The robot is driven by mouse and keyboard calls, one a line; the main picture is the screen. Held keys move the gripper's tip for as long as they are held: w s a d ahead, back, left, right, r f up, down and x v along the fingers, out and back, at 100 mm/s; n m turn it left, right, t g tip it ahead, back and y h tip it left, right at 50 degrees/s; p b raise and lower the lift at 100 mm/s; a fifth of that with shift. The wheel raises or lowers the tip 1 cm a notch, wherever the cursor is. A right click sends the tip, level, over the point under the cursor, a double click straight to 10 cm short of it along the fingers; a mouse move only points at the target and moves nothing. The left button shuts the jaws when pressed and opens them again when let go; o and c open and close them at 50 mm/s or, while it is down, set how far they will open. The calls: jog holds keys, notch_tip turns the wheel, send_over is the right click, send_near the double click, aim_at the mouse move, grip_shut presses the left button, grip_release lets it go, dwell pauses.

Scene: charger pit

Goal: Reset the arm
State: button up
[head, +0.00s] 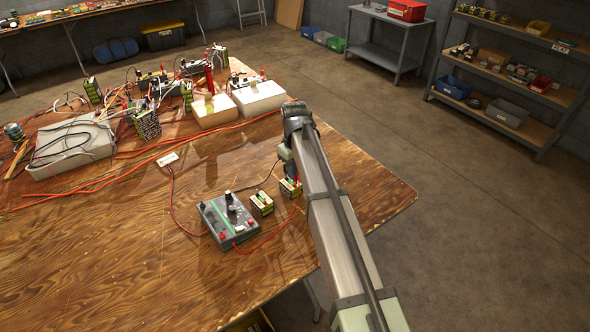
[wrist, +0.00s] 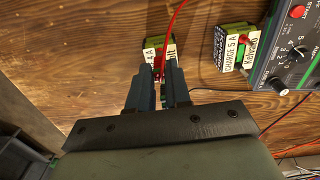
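My gripper (wrist: 161,72) shows at the middle of the wrist view, its two dark fingers close together with a narrow gap. A red plug (wrist: 157,66) on a red cable sits between the fingertips, and the fingers look closed on it. The plug is at the top of a green-and-white battery block (wrist: 168,48), partly hidden by the fingers. In the head view my arm reaches in from the lower right, low over the table's right part. The same block (head: 290,187) shows beside the arm; my fingers are mostly hidden there.
A second battery block (head: 262,204) and a grey charger box (head: 228,220) with a knob stand just left. Red cables cross the wooden table (head: 120,270). White boxes (head: 212,110) and wired clutter stand at the back left. The table's right corner is bare.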

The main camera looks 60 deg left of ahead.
jog(key=o, duration=0.9)
jog(key=shift+o, duration=0.4)
jog(key=shift+o, duration=0.5)
jog(key=shift+r, duration=0.1)
jog(key=shift+r, duration=3.7)
